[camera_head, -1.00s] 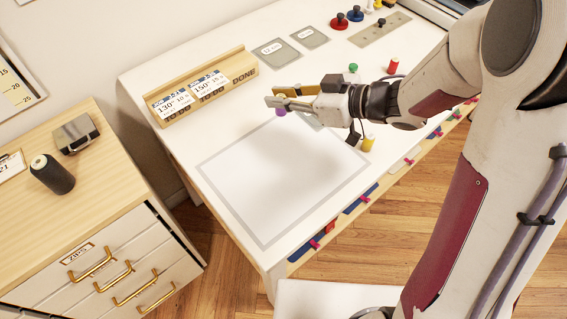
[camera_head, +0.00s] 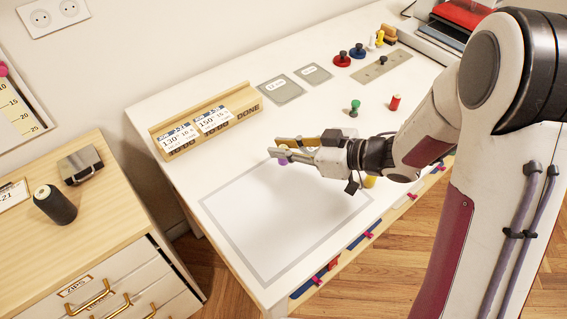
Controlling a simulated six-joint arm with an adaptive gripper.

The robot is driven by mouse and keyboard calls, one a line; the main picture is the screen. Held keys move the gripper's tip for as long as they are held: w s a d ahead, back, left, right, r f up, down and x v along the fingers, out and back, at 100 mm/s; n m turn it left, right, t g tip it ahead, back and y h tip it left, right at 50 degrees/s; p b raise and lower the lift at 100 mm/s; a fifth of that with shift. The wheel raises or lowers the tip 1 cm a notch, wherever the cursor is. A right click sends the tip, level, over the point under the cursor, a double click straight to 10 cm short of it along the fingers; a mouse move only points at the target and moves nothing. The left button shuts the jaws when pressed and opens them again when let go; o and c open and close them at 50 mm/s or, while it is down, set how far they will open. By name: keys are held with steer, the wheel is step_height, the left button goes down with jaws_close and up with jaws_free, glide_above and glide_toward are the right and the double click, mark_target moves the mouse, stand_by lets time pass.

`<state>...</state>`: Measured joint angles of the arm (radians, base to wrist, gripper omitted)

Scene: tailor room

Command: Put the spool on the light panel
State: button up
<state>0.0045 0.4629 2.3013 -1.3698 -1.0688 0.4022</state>
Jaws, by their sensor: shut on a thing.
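My gripper (camera_head: 281,151) is shut on a small purple spool (camera_head: 283,162), which shows only in part under the fingertips. The light panel (camera_head: 250,236) is a white square with a grey border, set in the white table top. The gripper and spool are above the table near the panel's far edge. A soft shadow falls on the panel's far part. I cannot tell exactly how high the spool is.
A yellow spool (camera_head: 370,182) is partly hidden under my wrist. A wooden card rack (camera_head: 205,120) stands at the back left. The panel's surface is clear.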

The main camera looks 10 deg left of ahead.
steer(key=shift+f, duration=0.7)
steer(key=shift+f, duration=2.05)
steer(key=shift+f, duration=0.15)
steer(key=o, duration=0.8)
steer(key=shift+d+r, duration=0.1)
steer(key=shift+r, duration=0.1)
steer(key=v, duration=1.1)
steer(key=shift+s+d, duration=0.15)
steer(key=shift+d, duration=0.15)
